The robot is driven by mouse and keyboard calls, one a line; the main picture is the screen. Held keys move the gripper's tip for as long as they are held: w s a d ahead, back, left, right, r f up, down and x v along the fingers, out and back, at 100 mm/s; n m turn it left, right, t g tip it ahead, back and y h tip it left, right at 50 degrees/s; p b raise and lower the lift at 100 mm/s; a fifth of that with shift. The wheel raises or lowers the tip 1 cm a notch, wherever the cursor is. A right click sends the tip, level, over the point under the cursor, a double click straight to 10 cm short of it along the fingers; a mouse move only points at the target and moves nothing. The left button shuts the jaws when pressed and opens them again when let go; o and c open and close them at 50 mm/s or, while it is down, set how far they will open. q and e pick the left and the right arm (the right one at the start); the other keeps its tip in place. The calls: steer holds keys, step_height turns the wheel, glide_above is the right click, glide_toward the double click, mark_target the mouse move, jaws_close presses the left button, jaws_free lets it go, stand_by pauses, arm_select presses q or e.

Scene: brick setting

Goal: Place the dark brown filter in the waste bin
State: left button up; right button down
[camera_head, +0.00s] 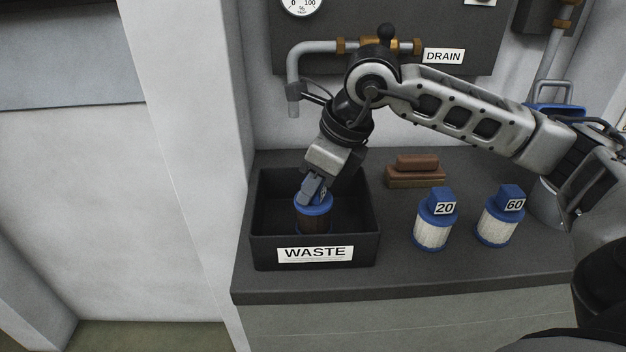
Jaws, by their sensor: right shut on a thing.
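The dark brown filter (313,221) has a blue cap and a dark brown body. It is upright inside the black waste bin (264,253), which has a "WASTE" label on its front. My right gripper (313,192) reaches down into the bin and is shut on the filter's blue cap. The filter's lower end is hidden behind the bin's front wall, so I cannot tell whether it touches the bin floor. My left gripper is not in view.
Two white filters with blue caps, marked 20 (433,232) and 60 (496,226), stand on the dark counter (400,276) right of the bin. Reddish-brown bricks (415,177) lie behind them. A drain pipe (293,72) runs along the back wall.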

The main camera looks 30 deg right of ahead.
steer(key=c, duration=1.1)
jaws_free()
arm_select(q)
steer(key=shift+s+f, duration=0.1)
arm_select(e)
steer(key=shift+r+p, duration=0.3)
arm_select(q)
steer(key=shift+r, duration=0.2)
arm_select(e)
steer(key=v, duration=1.1)
steer(key=shift+r, duration=0.3)
steer(key=shift+s, duration=0.1)
